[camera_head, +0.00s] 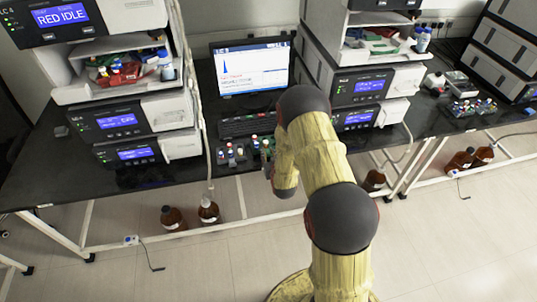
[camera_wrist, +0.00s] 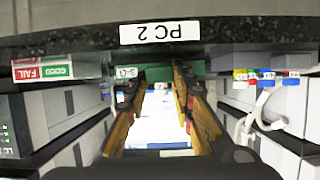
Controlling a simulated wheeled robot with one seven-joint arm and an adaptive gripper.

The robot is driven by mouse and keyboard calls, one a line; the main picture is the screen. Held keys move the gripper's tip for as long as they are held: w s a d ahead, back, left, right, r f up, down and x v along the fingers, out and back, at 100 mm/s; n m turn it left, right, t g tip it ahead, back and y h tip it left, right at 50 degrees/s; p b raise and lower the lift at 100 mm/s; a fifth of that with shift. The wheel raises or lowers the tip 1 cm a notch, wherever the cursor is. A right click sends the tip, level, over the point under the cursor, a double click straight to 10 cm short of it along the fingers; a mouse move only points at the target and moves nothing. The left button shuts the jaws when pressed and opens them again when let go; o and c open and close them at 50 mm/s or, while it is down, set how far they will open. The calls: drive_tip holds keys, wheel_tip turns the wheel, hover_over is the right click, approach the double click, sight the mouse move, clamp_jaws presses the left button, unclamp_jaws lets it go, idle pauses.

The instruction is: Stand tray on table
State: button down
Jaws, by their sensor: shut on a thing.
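A dark tray (camera_head: 226,161) with several small colour-capped vials shows in the head view, in front of the keyboard near the front edge of the dark table (camera_head: 60,180). My gripper (camera_head: 267,158) is at its right end, mostly hidden behind my arm. In the wrist view my gripper's two fingers (camera_wrist: 157,84) stand apart on either side of a green part (camera_wrist: 160,74). They are shut on what seems to be the tray. Most of the tray is hidden there. I cannot tell whether its underside touches the table.
A monitor (camera_head: 252,68) and keyboard (camera_head: 248,126) stand behind, between instrument stacks at left (camera_head: 132,120) and right (camera_head: 360,87). Another vial rack (camera_head: 470,107) is farther right. Brown bottles (camera_head: 173,217) stand on the floor.

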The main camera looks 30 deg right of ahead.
drive_tip(key=shift+f, duration=0.3)
drive_tip(key=c, duration=1.5)
unclamp_jaws()
drive_tip(key=shift+c, duration=0.2)
drive_tip(key=shift+r+p, duration=0.3)
drive_tip(key=shift+r, duration=0.2)
drive_tip(key=p+v, duration=0.2)
drive_tip(key=v, duration=1)
drive_tip(key=s+a+r+n+g+y, duration=0.15)
drive_tip(key=a+r, duration=0.25)
drive_tip(key=r, duration=0.8)
drive_tip(key=a+r+g+y, duration=0.15)
drive_tip(key=a+r, duration=0.35)
drive_tip(key=r, duration=0.6)
drive_tip(key=s+a+r+g, duration=0.1)
drive_tip(key=s+r, duration=0.3)
drive_tip(key=s, duration=0.4)
drive_tip(key=s+a+r+n+g, duration=0.1)
drive_tip(key=s+a+r, duration=0.3)
drive_tip(key=s, duration=0.5)
drive_tip(key=s+a+r+n+g, duration=0.1)
drive_tip(key=s+r, duration=0.3)
drive_tip(key=s, duration=0.5)
drive_tip(key=shift+a+g+y, duration=0.4)
drive_tip(key=shift+a+g, duration=0.25)
drive_tip(key=shift+g, duration=0.05)
